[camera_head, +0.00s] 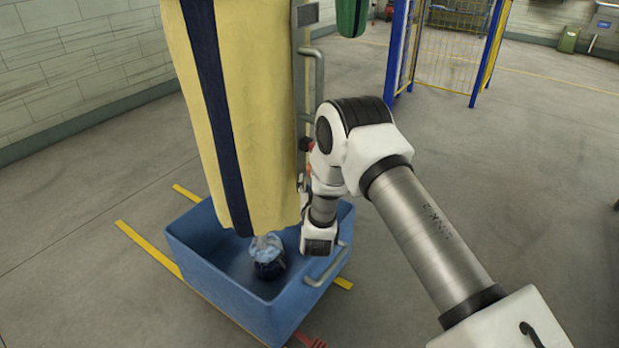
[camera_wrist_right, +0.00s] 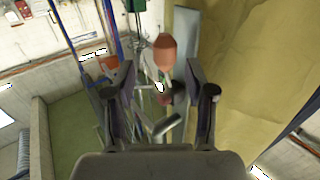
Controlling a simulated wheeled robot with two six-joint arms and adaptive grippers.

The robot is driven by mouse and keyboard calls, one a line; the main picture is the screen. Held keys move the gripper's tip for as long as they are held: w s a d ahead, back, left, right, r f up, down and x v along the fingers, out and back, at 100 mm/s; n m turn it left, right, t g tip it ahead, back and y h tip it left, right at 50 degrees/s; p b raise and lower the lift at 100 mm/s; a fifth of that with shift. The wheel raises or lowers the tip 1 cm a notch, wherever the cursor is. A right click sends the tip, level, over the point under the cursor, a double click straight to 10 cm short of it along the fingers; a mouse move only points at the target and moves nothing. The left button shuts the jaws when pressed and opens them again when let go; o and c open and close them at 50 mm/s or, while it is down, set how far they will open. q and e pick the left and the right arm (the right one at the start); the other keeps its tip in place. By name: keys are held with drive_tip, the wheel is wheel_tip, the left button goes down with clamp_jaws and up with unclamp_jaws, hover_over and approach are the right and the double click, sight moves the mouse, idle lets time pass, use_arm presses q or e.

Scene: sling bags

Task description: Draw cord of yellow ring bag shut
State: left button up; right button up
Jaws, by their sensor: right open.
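The yellow bag (camera_head: 255,110) with a navy stripe hangs at the upper middle of the head view, its lower end over a blue bin. In the right wrist view its yellow cloth (camera_wrist_right: 235,70) fills the right side. My right arm reaches the bag's right edge; its fingers are not clear in the head view. In the right wrist view my right gripper (camera_wrist_right: 158,75) is open. An orange-red knob (camera_wrist_right: 164,52) shows between and beyond its fingertips, apart from both. I cannot tell whether the cord or a ring is in view. My left gripper is not in view.
The blue bin (camera_head: 210,285) holds a bundle (camera_head: 268,258) with a pale blue top. A grey metal post with a handle (camera_head: 318,75) stands beside the bag. A green bag (camera_head: 351,16) hangs behind. A blue-and-yellow fence (camera_head: 398,45) stands farther back. Floor at right is clear.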

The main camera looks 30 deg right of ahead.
drive_tip(key=x, duration=0.5)
drive_tip(key=shift+w+a+r, duration=0.1)
drive_tip(key=shift+w+a, duration=0.1)
drive_tip(key=shift+w, duration=0.2)
drive_tip(key=shift+w+d, duration=0.15)
clamp_jaws()
wheel_tip(320, 180, down, 10)
drive_tip(key=b, duration=0.7)
drive_tip(key=shift+s, duration=0.2)
drive_tip(key=shift+f, duration=0.25)
